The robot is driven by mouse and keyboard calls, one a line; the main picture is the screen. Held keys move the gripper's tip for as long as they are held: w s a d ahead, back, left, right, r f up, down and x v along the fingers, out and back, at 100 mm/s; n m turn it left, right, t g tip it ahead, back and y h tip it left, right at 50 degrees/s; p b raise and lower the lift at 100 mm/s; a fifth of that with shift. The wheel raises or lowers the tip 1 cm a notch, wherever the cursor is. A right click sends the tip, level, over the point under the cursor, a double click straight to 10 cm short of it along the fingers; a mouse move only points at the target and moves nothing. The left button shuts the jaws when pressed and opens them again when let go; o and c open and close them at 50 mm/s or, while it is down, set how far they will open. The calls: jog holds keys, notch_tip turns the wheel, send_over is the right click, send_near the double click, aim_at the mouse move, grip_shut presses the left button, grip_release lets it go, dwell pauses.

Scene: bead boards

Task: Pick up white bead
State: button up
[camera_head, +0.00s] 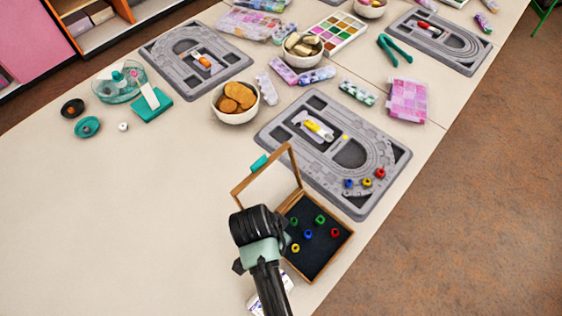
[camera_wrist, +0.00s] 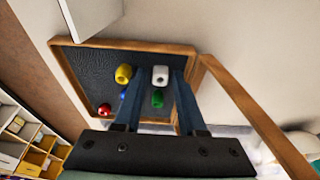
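The white bead (camera_wrist: 160,76) sits in the dark-lined wooden box (camera_wrist: 199,69), near one wall. My gripper (camera_wrist: 158,76) is above the box and open. In the wrist view its two blue fingers lie left and right of the white bead, with nothing visibly gripped; I cannot tell how far the tips are above it. A green bead (camera_wrist: 158,98) also shows between the fingers. A yellow bead (camera_wrist: 124,74) is just left of the left finger. In the head view my arm hides the fingertips and the white bead in the box (camera_head: 331,253).
A blue bead (camera_wrist: 124,95) and a red bead (camera_wrist: 104,109) are in the box. Its lid (camera_head: 240,187) stands open. A grey bead board (camera_head: 385,182) lies behind the box. A bowl (camera_head: 235,116) stands farther back. The table's left front is clear.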

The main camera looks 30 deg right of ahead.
grip_shut()
jog(key=shift+r, duration=0.15)
notch_tip(320, 180, up, 10)
jog(key=shift+d+p, duration=0.15)
jog(key=shift+p, duration=0.3)
